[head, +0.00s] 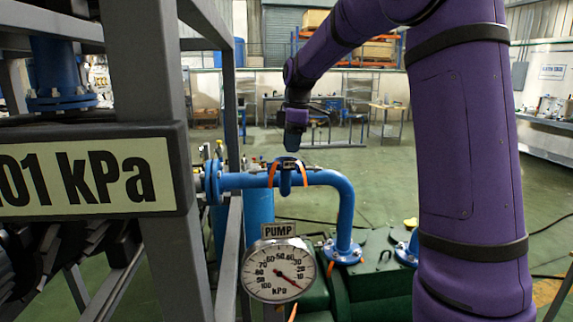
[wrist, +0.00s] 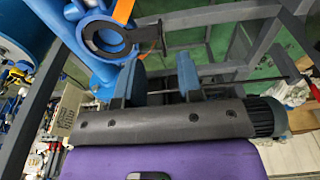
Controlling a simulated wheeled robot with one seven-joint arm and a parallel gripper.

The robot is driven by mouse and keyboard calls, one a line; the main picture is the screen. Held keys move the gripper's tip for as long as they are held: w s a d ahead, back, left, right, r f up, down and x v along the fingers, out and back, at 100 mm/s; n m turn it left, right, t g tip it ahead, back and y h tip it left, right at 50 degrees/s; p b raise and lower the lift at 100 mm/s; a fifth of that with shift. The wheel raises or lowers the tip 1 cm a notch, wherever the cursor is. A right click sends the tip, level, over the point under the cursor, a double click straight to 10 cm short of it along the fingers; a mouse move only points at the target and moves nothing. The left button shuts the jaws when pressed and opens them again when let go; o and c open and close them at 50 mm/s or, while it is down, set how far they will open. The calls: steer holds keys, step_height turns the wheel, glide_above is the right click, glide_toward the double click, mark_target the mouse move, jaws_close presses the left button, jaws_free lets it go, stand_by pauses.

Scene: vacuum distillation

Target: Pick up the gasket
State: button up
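The gasket (wrist: 88,38) looks like a flat black ring with a tab sticking out to the right in the wrist view. It lies on a blue fitting of the pipe (wrist: 100,72), beside an orange strap. My gripper (wrist: 162,72) is open, with a clear gap between its two blue-padded fingers. The gasket's tab lies just ahead of the fingertips, apart from them as far as I can tell. In the head view my gripper (head: 292,148) points down just above the blue pipe (head: 335,182). The gasket is too small to make out clearly there.
A pump gauge (head: 278,270) stands below the pipe. A grey frame (head: 230,110) with a kPa display (head: 85,178) stands to the left. In the wrist view, frame bars (wrist: 220,20) run close to the fingers. Open green floor (head: 390,165) lies behind.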

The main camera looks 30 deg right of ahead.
mark_target(289, 161)
steer(key=shift+a+f, duration=0.2)
steer(key=shift+f, duration=1.1)
steer(key=shift+a+f, duration=0.15)
steer(key=shift+f, duration=1.1)
jaws_close()
